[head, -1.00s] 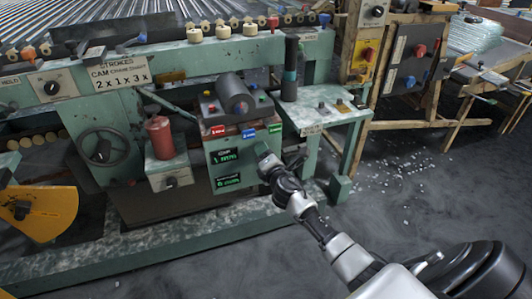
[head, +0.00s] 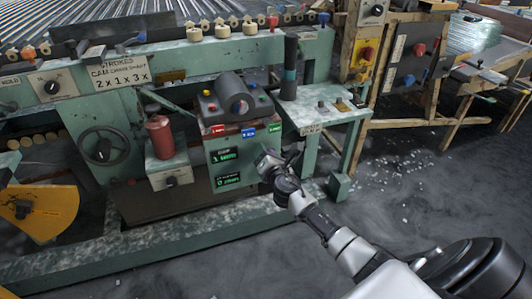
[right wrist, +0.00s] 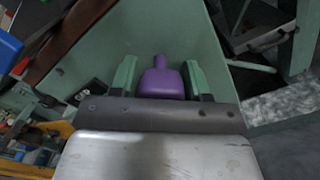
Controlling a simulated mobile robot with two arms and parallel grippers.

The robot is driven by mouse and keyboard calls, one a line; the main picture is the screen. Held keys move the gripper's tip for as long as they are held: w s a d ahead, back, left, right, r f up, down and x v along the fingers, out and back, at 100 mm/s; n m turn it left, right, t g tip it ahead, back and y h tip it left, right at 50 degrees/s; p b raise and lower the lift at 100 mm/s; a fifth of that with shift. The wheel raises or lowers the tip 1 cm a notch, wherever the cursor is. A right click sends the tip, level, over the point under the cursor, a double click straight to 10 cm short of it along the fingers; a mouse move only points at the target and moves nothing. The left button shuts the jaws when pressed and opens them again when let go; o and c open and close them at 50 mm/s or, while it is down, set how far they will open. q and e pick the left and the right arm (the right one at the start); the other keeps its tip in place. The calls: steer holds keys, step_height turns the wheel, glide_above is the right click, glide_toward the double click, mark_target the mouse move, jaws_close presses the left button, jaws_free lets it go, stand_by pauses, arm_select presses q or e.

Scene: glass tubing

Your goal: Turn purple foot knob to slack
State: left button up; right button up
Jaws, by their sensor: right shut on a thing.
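The purple foot knob (right wrist: 162,82) shows in the right wrist view, between the two green-tipped fingers of my right gripper (right wrist: 160,77). The fingers are shut on its sides, and its narrow end points away from my palm. In the head view my right gripper (head: 266,160) is at the right edge of the green control box (head: 223,158), and the knob is hidden there. The box carries two green readouts. My left gripper is not in view.
A dark cylinder (head: 233,93) sits on top of the control box. A red canister (head: 160,137) and a handwheel (head: 104,147) are to its left. A green side table (head: 325,110) stands to the right. Floor at the right is open, with scattered white bits.

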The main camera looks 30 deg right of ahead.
steer(key=o, duration=0.9)
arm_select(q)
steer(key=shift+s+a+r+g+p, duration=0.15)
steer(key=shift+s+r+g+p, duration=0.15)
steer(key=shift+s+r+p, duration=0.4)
arm_select(e)
steer(key=v, duration=1)
steer(key=shift+s, duration=0.4)
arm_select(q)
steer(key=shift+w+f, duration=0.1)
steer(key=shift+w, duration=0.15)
